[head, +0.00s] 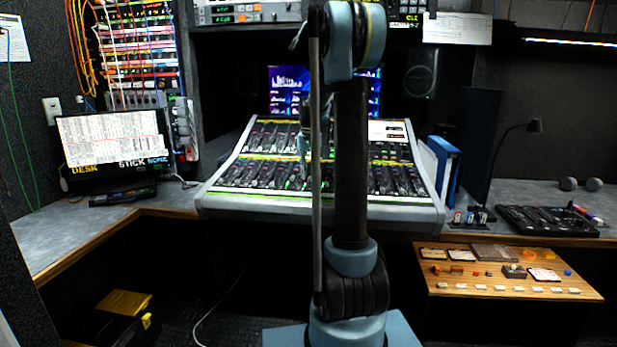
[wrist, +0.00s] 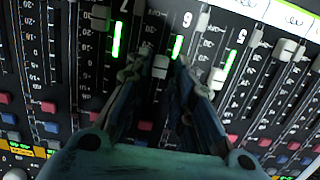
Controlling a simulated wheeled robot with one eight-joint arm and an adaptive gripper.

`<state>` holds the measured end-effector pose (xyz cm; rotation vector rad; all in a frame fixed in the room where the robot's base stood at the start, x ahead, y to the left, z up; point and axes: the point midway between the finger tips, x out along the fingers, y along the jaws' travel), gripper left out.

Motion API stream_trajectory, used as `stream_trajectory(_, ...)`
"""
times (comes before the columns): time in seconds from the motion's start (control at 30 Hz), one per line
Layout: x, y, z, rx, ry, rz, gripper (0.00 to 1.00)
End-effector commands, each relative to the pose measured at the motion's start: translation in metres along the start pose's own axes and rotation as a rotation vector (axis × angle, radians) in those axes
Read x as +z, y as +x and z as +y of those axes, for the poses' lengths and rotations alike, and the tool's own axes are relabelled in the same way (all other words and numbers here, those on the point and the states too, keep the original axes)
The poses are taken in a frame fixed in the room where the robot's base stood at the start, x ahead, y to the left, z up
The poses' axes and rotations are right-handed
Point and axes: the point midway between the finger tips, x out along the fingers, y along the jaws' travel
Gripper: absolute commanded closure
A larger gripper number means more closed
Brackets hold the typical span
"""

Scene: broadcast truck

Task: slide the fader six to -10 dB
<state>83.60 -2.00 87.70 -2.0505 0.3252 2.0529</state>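The mixing console (head: 235,205) stands ahead in the head view, with rows of dark fader strips. In the wrist view, strips marked 7, 6 and 5 run from left to right. A pale fader cap (wrist: 160,66) beside the 6 mark sits between the tips of my gripper (wrist: 161,64). The fingers are apart, with a gap on each side of the cap. The scale mark level with the cap is too hard to read. In the head view my arm hides part of the console and most of my gripper.
Neighbouring fader caps (wrist: 217,78) and (wrist: 100,15) lie close on either side of my fingers. Red and blue buttons (wrist: 145,125) line the strips. A blue binder (head: 445,165) stands right of the console, and a monitor (head: 113,137) stands left.

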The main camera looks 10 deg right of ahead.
Motion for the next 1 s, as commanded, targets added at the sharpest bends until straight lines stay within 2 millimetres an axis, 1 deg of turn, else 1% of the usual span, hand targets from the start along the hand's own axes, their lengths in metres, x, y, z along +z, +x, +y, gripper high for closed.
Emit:
stream_trajectory(0.3, 0.000, -0.056, 0.000, 0.000, 0.000, 0.000, 0.78)
stream_trajectory(0.5, -0.001, -0.088, -0.001, 0.000, 0.000, -0.001, 0.78)
stream_trajectory(0.7, -0.001, -0.105, -0.001, 0.000, -0.001, -0.001, 0.78)
stream_trajectory(1.0, -0.001, -0.108, -0.001, 0.000, -0.001, -0.001, 0.78)
